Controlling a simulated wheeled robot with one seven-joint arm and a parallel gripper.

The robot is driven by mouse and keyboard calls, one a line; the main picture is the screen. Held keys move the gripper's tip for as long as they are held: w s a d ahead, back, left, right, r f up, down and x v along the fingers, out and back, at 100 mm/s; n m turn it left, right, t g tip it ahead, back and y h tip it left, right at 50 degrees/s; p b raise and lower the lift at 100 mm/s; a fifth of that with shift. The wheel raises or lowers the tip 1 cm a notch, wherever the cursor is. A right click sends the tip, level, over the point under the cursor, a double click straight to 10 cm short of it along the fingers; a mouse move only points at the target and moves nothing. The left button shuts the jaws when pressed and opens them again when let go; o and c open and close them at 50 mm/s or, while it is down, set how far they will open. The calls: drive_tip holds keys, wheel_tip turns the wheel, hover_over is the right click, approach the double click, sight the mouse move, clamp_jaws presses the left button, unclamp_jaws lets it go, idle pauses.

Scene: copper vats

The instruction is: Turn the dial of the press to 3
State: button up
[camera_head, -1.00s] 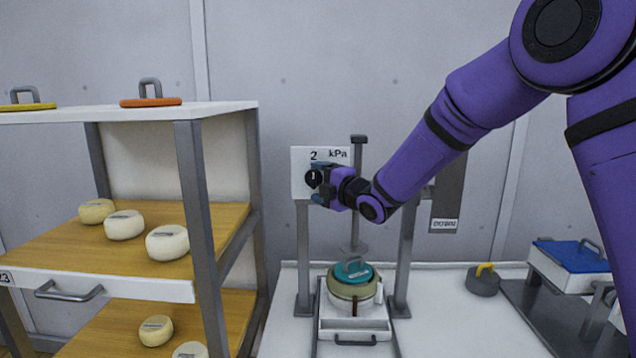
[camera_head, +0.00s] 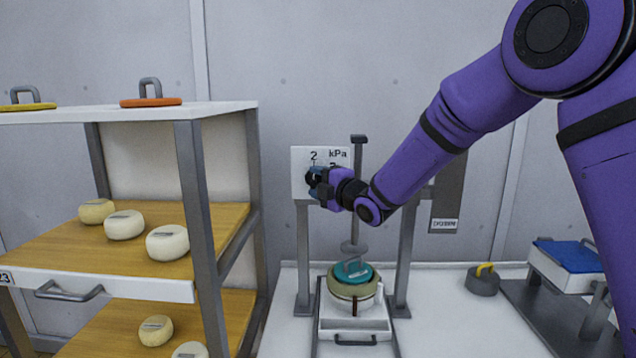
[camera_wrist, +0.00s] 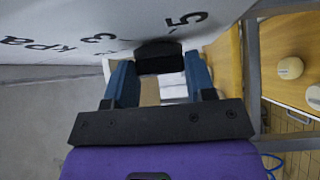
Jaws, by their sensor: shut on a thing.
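The press (camera_head: 304,240) stands on the white counter, with a white dial panel (camera_head: 300,160) at its top marked "2" and "kPa". The black dial (camera_head: 311,178) is on that panel, largely covered by my gripper (camera_head: 316,184). In the wrist view the dial (camera_wrist: 160,56) sits between the two blue fingers of my gripper (camera_wrist: 160,76), which is shut on it. The panel (camera_wrist: 140,22) shows "3", "5" and "kPa" upside down there. I cannot tell which number the dial points to. Below, a round mould with a teal lid (camera_head: 352,273) stands in the press.
A shelf rack (camera_head: 205,230) with pale cheeses stands at the left. A grey weight with a yellow handle (camera_head: 483,280) and a blue-topped white box (camera_head: 570,262) are at the right. The counter (camera_head: 450,325) is clear in front.

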drive_tip(key=m+t, duration=0.1)
drive_tip(key=m, duration=0.1)
drive_tip(key=m+t, duration=0.2)
drive_tip(key=f+m+t+y, duration=0.1)
drive_tip(key=m, duration=0.1)
drive_tip(key=shift+a+t, duration=0.15)
drive_tip(key=shift+t, duration=0.25)
drive_tip(key=shift+a+f+m+t+h, duration=0.1)
drive_tip(key=shift+m+t+h, duration=0.5)
drive_tip(key=shift+m+t, duration=0.85)
drive_tip(key=shift+m+t+h, duration=0.6)
drive_tip(key=shift+m+t, duration=0.25)
drive_tip(key=shift+m, duration=1.4)
drive_tip(key=o, duration=0.9)
drive_tip(key=shift+o, duration=0.2)
drive_tip(key=v, duration=1)
drive_tip(key=shift+s+f, duration=0.25)
drive_tip(key=shift+s, duration=0.05)
